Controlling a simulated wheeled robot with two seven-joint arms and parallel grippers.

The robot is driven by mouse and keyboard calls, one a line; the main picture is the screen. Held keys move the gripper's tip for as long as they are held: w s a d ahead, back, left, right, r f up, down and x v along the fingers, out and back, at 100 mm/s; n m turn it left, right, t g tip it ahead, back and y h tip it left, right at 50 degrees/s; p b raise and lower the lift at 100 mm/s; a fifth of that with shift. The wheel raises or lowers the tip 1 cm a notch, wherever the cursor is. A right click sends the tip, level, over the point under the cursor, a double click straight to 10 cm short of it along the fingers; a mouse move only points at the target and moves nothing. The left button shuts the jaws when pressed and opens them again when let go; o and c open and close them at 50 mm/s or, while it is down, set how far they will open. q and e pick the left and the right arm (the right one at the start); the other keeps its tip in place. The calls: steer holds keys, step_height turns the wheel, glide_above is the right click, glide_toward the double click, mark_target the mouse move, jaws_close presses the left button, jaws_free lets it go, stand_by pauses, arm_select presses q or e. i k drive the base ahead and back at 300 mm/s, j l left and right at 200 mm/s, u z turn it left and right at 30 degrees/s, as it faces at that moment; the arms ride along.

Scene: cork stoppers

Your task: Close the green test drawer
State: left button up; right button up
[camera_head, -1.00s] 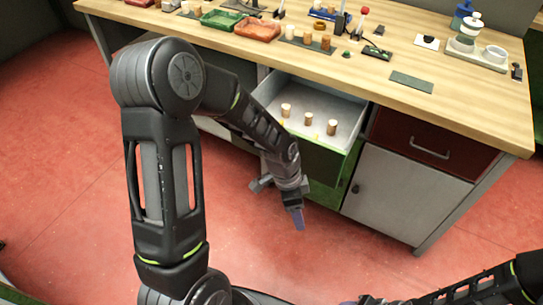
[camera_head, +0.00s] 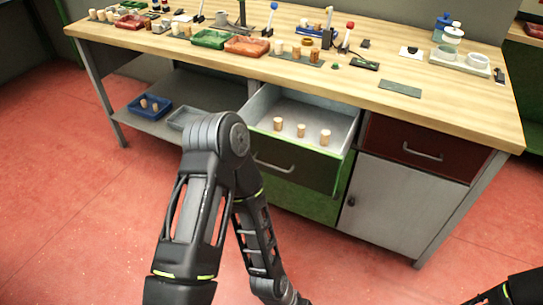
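The green test drawer (camera_head: 297,164) is pulled out from under the workbench. Its front has a metal handle, and three corks (camera_head: 301,130) stand upright inside on its pale floor. My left arm bends down in front of the drawer's left side, apart from the handle as far as I can tell. My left gripper is below the bottom edge of the picture. My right arm shows only at the bottom right corner, and its gripper is out of view.
The wooden workbench (camera_head: 465,105) carries trays, corks and tools. A red drawer (camera_head: 420,150) and a grey cabinet door (camera_head: 390,200) are right of the green drawer. A lower shelf at left holds a blue bin (camera_head: 150,107). The red floor in front is clear.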

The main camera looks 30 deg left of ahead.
mark_target(287, 157)
steer(key=i+l, duration=0.1)
steer(key=i, duration=0.8)
steer(key=u, duration=1.55)
